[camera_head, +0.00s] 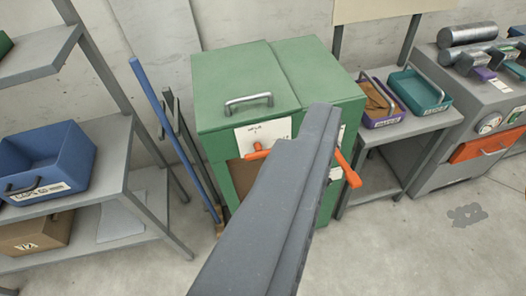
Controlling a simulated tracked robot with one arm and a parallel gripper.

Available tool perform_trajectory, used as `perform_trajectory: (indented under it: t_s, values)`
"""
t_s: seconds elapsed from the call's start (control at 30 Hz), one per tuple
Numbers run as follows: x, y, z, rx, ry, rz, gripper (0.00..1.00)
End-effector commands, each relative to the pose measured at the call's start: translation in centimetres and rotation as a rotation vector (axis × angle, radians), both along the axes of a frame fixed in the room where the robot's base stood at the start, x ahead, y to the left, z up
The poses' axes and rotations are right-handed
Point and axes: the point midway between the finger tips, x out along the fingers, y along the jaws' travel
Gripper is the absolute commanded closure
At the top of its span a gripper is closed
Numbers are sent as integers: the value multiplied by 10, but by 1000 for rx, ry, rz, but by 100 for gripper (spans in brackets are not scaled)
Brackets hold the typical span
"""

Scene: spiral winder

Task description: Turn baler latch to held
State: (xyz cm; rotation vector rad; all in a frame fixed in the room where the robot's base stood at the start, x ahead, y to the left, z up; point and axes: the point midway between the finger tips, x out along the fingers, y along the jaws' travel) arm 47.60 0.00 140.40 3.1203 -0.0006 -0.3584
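A green box-shaped machine (240,80), which looks like the baler, stands in the middle against the wall. An orange lever (258,152), likely the latch, shows on its front beside a white label (262,134); the label's print is too small to read surely. A second orange piece (348,170) shows at the right side of the machine. I cannot tell whether the two orange pieces join behind my grey gripper or arm (318,125). That grey part reaches up from the bottom and covers much of the machine's front. Its fingers and any contact with the latch cannot be made out.
A grey shelf (110,185) with a blue bin (45,160) stands at left. A blue pole (165,115) leans beside the machine. A side table with a purple tray (384,120) and a teal tray (425,90) stands at right. The floor in front is clear.

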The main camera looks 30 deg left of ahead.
Motion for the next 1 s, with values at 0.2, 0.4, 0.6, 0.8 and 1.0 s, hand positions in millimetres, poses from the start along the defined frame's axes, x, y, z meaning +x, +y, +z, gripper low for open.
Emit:
perform_trajectory:
  t_s: [0.2,0.4,0.6,0.8,1.0]
  values:
    - [50,-5,-25,-30,-2,-5,0]
    - [136,-14,-81,-96,-32,14,0]
    - [208,-1,-155,-157,-65,78,0]
    - [258,26,-239,-184,-101,179,0]
    - [284,63,-329,-171,-136,307,0]
